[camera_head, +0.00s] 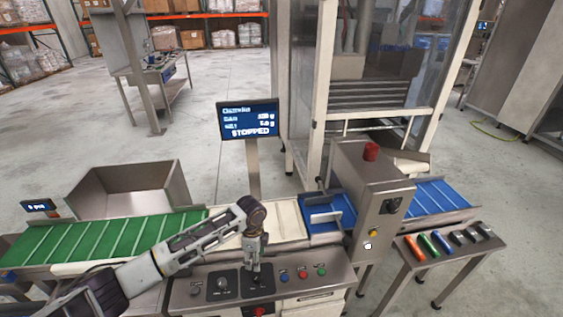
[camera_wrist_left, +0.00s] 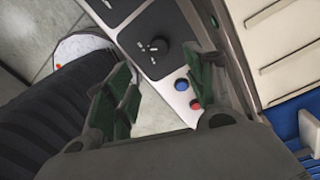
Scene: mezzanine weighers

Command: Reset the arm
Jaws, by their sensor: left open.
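My left arm reaches in from the lower left in the head view. Its gripper (camera_head: 256,272) points down over the steel control panel (camera_head: 205,298), in front of the second dial plate. Whether it touches the panel cannot be told. In the left wrist view the gripper (camera_wrist_left: 172,88) is open, with its green-padded fingers apart and nothing held. A black dial knob (camera_wrist_left: 155,48), a blue button (camera_wrist_left: 181,85) and a red button (camera_wrist_left: 195,104) lie beyond and between the fingers. My right gripper is in neither view.
Behind the panel run a green belt (camera_head: 125,238) and a blue belt (camera_head: 433,196). A steel cabinet (camera_head: 372,205) with a red beacon stands at right. A screen (camera_head: 248,119) reads STOPPED. A steel bin (camera_head: 133,190) stands behind the green belt. A side table (camera_head: 420,268) holds several coloured tools.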

